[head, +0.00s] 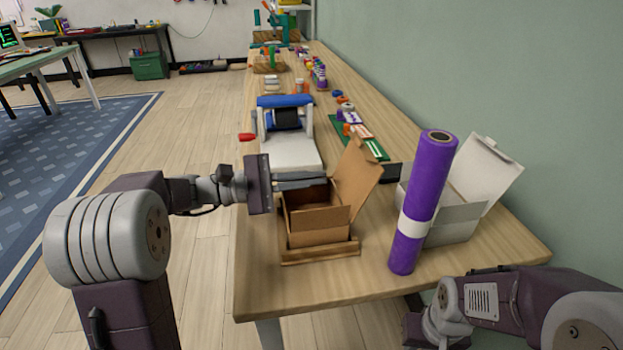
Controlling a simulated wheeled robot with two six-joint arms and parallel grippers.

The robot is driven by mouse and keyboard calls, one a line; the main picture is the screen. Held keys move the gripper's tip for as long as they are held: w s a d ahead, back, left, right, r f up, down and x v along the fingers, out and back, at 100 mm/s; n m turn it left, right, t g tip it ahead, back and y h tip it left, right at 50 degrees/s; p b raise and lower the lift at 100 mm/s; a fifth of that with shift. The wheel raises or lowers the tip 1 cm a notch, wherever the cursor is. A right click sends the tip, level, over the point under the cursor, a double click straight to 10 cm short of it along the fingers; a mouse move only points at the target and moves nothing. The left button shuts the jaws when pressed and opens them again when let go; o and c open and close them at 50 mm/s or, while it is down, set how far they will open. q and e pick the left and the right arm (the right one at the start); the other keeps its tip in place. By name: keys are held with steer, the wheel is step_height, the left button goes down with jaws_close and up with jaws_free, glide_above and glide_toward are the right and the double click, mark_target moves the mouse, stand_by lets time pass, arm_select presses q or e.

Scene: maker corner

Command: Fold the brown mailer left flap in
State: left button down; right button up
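The brown mailer (318,238) stands open on the wooden table, its tall lid (358,178) raised at the back right. A low front strip of brown card lies along its base. My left gripper (322,181) reaches in from the left at the mailer's left and back edge. Its two grey fingers lie close together, pointing right, with nothing visible between them. They cover part of the mailer's left side, so I cannot tell how the left flap stands or whether they touch it. My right gripper (418,330) is low at the bottom right, its fingers hidden.
A purple roll (423,190) with a white band stands upright right of the mailer. Behind it is an open white box (456,222). A white and blue device (290,145) sits behind the mailer. Small coloured items line the table's far part. The table's front left corner is clear.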

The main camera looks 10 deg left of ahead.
arm_select(q)
steer(key=shift+s+f+m+b, duration=0.2)
steer(key=shift+f+m+b, duration=0.45)
steer(key=shift+m, duration=0.05)
steer(key=shift+d+m+b, duration=0.1)
steer(key=shift+m+b, duration=0.2)
steer(key=shift+s+r, duration=0.1)
steer(key=shift+r, duration=0.1)
steer(key=c, duration=1.7)
jaws_free()
arm_select(e)
steer(key=shift+f, duration=1.3)
